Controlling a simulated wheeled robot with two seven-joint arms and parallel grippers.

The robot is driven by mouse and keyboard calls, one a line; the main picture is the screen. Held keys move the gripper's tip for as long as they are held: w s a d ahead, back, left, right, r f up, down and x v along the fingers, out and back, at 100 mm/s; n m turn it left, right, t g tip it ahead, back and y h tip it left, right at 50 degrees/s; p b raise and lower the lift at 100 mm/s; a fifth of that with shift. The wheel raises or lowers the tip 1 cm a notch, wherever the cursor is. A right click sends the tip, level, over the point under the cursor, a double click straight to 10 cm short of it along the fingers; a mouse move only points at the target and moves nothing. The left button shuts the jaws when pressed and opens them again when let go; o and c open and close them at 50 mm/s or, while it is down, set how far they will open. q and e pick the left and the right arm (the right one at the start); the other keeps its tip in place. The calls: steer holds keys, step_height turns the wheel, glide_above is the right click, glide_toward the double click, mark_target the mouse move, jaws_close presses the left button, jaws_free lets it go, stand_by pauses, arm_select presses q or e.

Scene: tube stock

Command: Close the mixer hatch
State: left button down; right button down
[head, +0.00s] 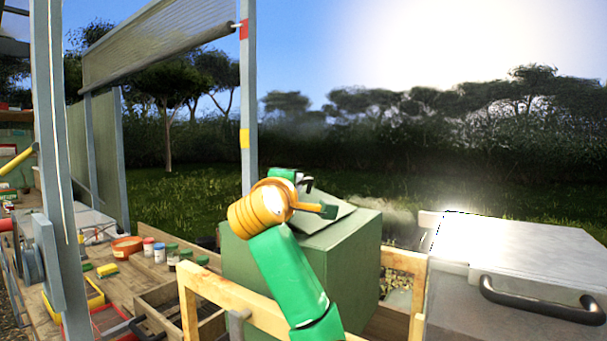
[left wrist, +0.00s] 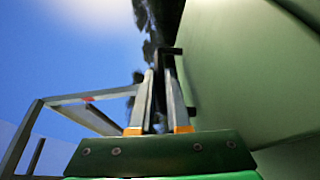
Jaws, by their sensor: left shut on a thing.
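The mixer is a green box (head: 345,250) in the middle of the head view. Its hatch (head: 328,222) is a green panel on top, raised at a tilt, so it stands partly open. My left gripper (head: 307,184) is at the hatch's upper edge, with my green and orange arm covering part of the box. In the left wrist view the two fingers (left wrist: 163,95) are close together around a dark handle (left wrist: 172,52) beside a large green surface (left wrist: 230,70). The exact contact is hard to see. My right gripper is not in view.
A wooden frame (head: 240,302) stands in front of the box. A metal chest (head: 520,255) with a dark handle is at the right. Several jars (head: 160,252) and an orange bowl (head: 127,247) stand on the bench at the left. A grey post (head: 248,110) rises behind the box.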

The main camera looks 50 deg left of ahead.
arm_select(q)
steer(key=shift+s+a+f+n+g+h, duration=0.15)
steer(key=shift+a+f+n+g, duration=0.15)
steer(key=shift+f+n, duration=0.4)
steer(key=shift+s+a+f+n+g+h, duration=0.1)
steer(key=shift+a+f+n+g+h, duration=0.1)
steer(key=shift+a+f+n, duration=0.35)
steer(key=shift+d+f, duration=0.1)
steer(key=c, duration=0.9)
jaws_free()
steer(key=b+v, duration=0.3)
steer(key=v, duration=0.4)
steer(key=shift+s+d, duration=0.1)
